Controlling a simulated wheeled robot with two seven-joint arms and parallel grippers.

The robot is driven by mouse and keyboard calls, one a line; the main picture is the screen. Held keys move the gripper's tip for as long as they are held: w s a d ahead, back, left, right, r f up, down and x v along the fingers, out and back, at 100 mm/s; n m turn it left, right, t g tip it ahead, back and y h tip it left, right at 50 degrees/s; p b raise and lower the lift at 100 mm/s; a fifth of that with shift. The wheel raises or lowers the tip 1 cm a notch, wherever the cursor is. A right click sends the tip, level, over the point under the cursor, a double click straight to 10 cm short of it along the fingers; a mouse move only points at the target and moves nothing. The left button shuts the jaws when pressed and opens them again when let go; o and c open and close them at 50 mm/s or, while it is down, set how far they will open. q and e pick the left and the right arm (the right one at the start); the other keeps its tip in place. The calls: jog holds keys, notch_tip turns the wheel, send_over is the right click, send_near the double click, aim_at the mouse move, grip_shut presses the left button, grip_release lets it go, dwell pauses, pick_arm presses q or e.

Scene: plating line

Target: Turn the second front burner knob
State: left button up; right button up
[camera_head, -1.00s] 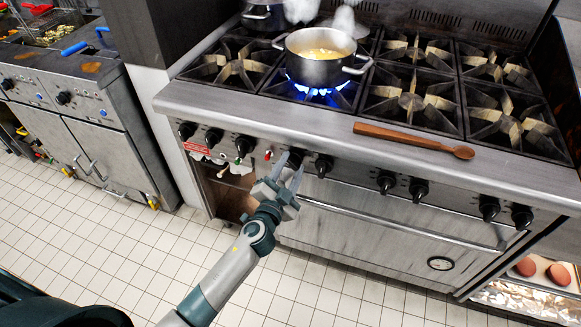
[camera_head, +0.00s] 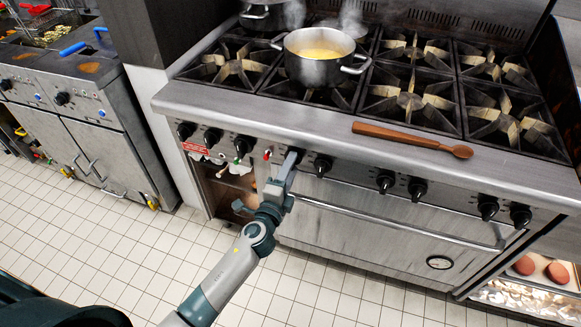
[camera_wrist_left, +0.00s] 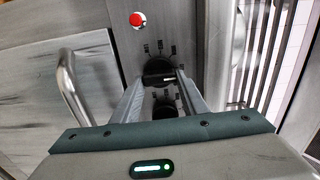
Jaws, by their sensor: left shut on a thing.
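The black burner knob (camera_head: 296,151) is on the stove's front panel, just right of a small red button (camera_head: 267,155). It is below the front burner that bears the pot. My left gripper (camera_head: 289,164) is shut on this knob and partly hides it. In the left wrist view, the knob (camera_wrist_left: 157,67) sits between the tips of my left gripper (camera_wrist_left: 160,80), with dial marks around it. No flame shows under the steel pot (camera_head: 313,71), which holds a yellow liquid and steams. My right gripper is not in view.
Another black knob (camera_head: 322,166) is close to the right of the held one. The oven door handle (camera_head: 400,225) runs below the panel. A wooden spoon (camera_head: 410,140) lies on the stove's front ledge. The tiled floor in front is clear.

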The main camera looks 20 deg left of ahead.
pick_arm(q)
jog(key=shift+f, duration=0.1)
jog(key=o, duration=1)
jog(key=shift+o, duration=0.2)
jog(key=s+b, duration=0.3)
jog(key=s, duration=1.4)
jog(key=shift+s+a, duration=0.25)
jog(key=shift+a, duration=0.05)
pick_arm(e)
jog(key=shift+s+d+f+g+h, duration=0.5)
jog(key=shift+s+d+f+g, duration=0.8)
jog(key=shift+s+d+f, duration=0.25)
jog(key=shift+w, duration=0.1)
